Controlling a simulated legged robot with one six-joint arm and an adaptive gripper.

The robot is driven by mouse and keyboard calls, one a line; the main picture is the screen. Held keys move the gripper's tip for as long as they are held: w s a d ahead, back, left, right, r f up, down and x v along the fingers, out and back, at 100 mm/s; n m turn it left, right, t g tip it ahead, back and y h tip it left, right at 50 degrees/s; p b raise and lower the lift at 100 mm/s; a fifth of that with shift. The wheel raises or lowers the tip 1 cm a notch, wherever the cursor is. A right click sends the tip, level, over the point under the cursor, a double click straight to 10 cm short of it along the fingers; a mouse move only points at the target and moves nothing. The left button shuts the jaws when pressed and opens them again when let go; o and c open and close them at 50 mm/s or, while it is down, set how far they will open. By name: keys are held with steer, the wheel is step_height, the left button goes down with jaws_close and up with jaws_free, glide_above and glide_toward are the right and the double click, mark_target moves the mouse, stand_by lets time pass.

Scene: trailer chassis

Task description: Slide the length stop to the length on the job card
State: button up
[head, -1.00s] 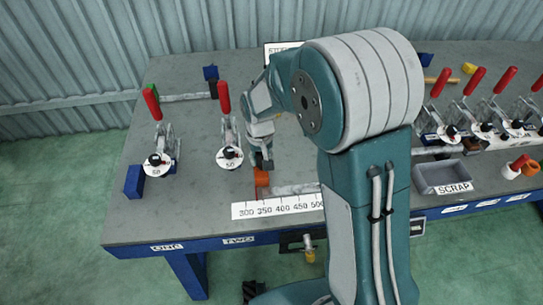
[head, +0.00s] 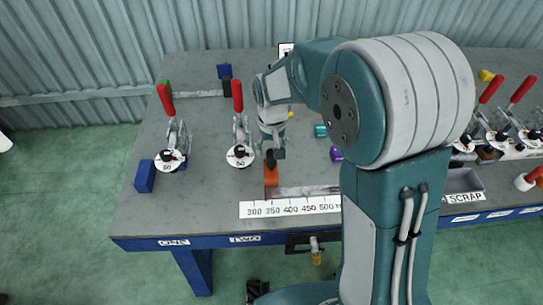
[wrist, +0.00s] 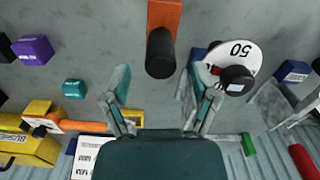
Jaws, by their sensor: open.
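The length stop is an orange block (head: 271,176) with a black knob, beside the white scale (head: 290,207) marked 300 to 500. It stands close to the 350 mark. My gripper (head: 273,143) is just behind and above the stop in the head view. In the wrist view my gripper (wrist: 160,92) is open and empty. The stop's black knob (wrist: 160,53) lies ahead of the gap between the fingers, with the orange block (wrist: 165,14) beyond it. A white card (wrist: 87,158) shows at the lower left there; its text is unreadable, so I cannot tell if it is the job card.
A red-handled clamp (head: 239,140) with a dial marked 50 stands close left of my gripper. Another clamp (head: 172,145) is farther left. A purple block (wrist: 32,50) and a teal block (wrist: 73,86) lie on the bench. A scrap tray (head: 465,184) is at right.

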step_height(320, 180, up, 7)
steer(key=shift+r, duration=0.2)
stand_by(0.3)
